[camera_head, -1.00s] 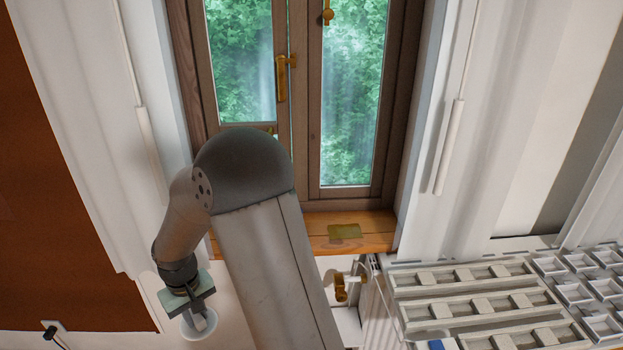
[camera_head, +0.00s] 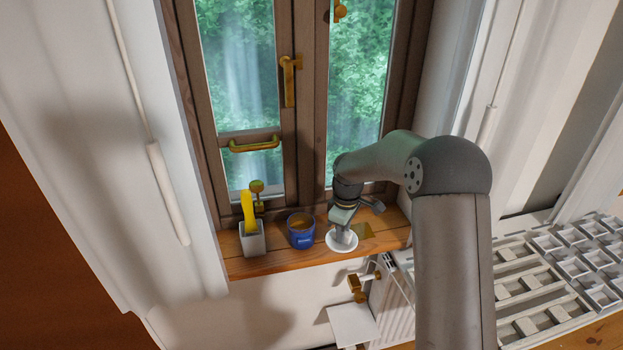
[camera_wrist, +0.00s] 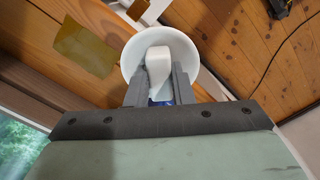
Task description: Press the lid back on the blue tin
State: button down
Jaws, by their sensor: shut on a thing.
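The blue tin (camera_head: 301,238) stands upright on the wooden windowsill, its top open and brownish inside. My gripper (camera_head: 345,226) is just right of it, apart from it, over the sill. It is shut on the raised grip of a white round lid-like piece (camera_head: 341,246). In the wrist view my gripper (camera_wrist: 158,88) has its fingers on either side of this white grip, with the round white rim (camera_wrist: 186,50) around it. A small blue patch shows between the fingers; I cannot tell what it is.
A pale square pot (camera_head: 252,244) with a yellow item (camera_head: 248,208) in it stands left of the tin. A flat olive patch (camera_head: 363,230) lies on the sill (camera_head: 275,263) to the right. The window frame is close behind. A white radiator (camera_head: 392,300) is below.

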jog(key=w+a+r+n+p, duration=0.3)
jog(key=w+a+n, duration=0.1)
jog(key=a+n, duration=0.25)
jog(key=w+a+r+n+p, duration=0.2)
jog(key=w+a+r+n, duration=0.2)
jog(key=a+n, duration=0.3)
notch_tip(320, 180, down, 6)
jog(key=d+n+b, duration=0.1)
jog(key=b, duration=0.2)
jog(key=shift+w+d+f, duration=0.15)
jog(key=shift+d+f, duration=0.05)
jog(key=shift+d, duration=0.1)
jog(key=shift+f+b, duration=0.15)
jog(key=shift+b, duration=0.2)
dwell(1.1)
jog(key=c, duration=0.7)
grip_release()
